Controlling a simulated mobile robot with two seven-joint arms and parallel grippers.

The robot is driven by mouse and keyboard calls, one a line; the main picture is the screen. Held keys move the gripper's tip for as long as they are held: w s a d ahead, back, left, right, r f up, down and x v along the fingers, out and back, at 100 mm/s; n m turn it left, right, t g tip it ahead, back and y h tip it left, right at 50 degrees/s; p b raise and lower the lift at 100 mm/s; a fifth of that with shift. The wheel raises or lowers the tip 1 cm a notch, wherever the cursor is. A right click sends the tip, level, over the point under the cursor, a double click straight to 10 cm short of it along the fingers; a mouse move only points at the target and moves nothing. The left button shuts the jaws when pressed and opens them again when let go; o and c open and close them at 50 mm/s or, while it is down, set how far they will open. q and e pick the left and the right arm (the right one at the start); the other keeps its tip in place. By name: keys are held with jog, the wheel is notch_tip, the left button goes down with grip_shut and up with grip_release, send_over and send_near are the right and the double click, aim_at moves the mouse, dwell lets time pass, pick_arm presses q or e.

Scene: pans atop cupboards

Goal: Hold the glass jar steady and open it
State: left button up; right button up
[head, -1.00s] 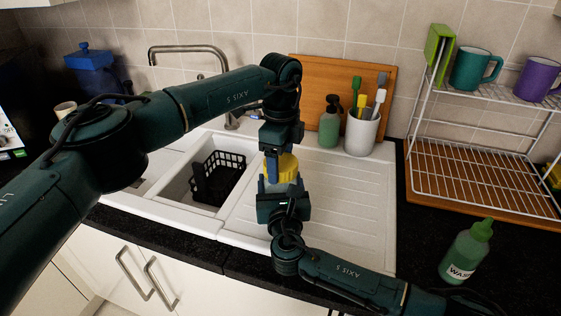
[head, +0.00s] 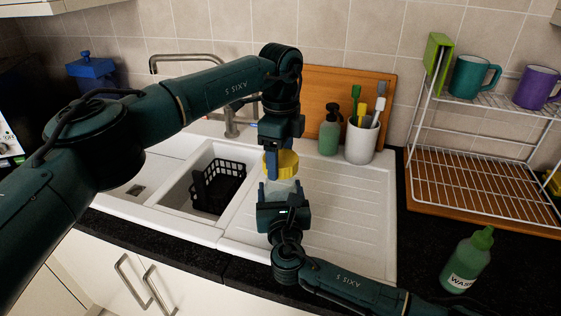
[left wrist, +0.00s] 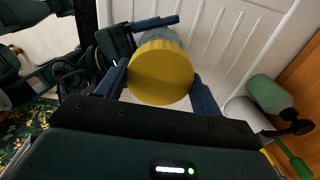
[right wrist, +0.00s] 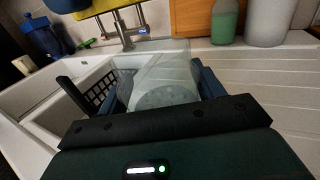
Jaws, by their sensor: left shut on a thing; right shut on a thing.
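The yellow lid (head: 286,165) is between the fingers of my left gripper (head: 278,160), which is shut on it from above. The lid fills the middle of the left wrist view (left wrist: 160,72). The clear glass jar (head: 283,185) is held upright just below by my right gripper (head: 282,194), shut around its lower part. In the right wrist view the jar (right wrist: 165,75) is see-through, and the lid (right wrist: 103,38) appears above and to the left, apart from it. Both are held above the draining board.
The sink holds a black basket (head: 217,187), left of the grippers. The tap (head: 230,115) stands behind. A green soap bottle (head: 329,132) and a white cup of brushes (head: 361,141) stand back right. A wire rack (head: 480,175) and green wash bottle (head: 467,260) are right.

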pick_arm(q)
notch_tip(320, 180, up, 2)
jog(key=shift+r, duration=0.15)
pick_arm(e)
jog(key=o, duration=2)
jog(key=shift+c, duration=0.2)
